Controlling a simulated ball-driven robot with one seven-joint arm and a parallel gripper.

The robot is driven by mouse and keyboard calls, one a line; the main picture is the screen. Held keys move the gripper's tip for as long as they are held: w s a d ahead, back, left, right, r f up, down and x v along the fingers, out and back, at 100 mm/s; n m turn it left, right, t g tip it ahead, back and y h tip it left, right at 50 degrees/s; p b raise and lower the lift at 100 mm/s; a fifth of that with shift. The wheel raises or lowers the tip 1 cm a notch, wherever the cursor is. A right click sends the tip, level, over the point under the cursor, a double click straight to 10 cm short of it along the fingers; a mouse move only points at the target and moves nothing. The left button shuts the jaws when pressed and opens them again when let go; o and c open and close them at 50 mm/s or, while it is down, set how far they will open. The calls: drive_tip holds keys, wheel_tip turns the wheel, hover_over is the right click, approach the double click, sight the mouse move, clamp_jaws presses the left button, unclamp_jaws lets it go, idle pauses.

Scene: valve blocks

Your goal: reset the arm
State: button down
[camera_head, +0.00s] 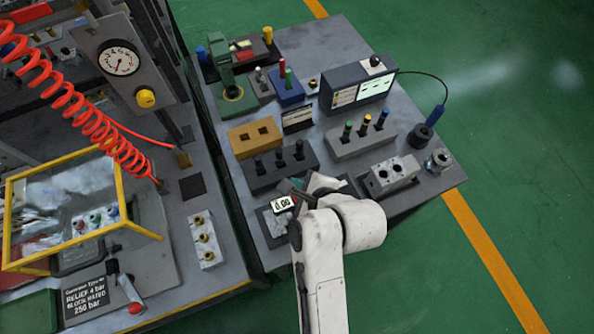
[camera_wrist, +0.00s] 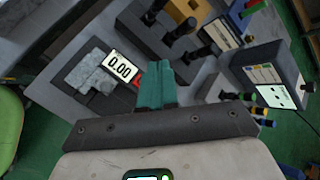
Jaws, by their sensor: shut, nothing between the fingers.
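My arm (camera_head: 340,225) reaches up from the bottom of the head view over the front of the right-hand grey table (camera_head: 405,208). My gripper (camera_wrist: 155,68) shows in the wrist view as two teal fingers close together, shut and empty. In the head view the arm's end largely hides it. Just left of the fingers is a small display reading 0.00 (camera_wrist: 121,67), which also shows in the head view (camera_head: 283,204). A grey metal piece (camera_wrist: 92,74) lies beside the display on a dark pad. I cannot tell whether the fingers touch anything.
Near the arm stand a dark block with black pegs (camera_head: 280,165), a block with coloured-top pegs (camera_head: 362,138) and a metal valve block (camera_head: 388,175). A screen box (camera_head: 357,84) stands behind. A yellow-framed case (camera_head: 75,215) and red coiled hose (camera_head: 75,95) are left. Green floor lies right.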

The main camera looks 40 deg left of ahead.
idle(0.3)
drive_tip(key=w+d+f+n+t+h+b, duration=0.1)
drive_tip(key=d+f+n+h, duration=0.15)
drive_tip(key=d, duration=0.95)
drive_tip(key=w+d+f+n+h+b, duration=0.15)
drive_tip(key=d+f, duration=0.25)
drive_tip(key=d, duration=0.8)
drive_tip(key=s+d+f+n+g+h+b, duration=0.1)
drive_tip(key=s+d+n+h, duration=0.1)
drive_tip(key=s+d, duration=0.5)
drive_tip(key=s+d+f+n+h+b, duration=0.1)
drive_tip(key=s+d+n+h, duration=0.2)
drive_tip(key=s+d, duration=0.4)
drive_tip(key=d+n, duration=0.1)
drive_tip(key=d, duration=0.7)
drive_tip(key=shift+d+f+g, duration=0.15)
drive_tip(key=shift+d+g, duration=0.15)
drive_tip(key=shift+g, duration=0.1)
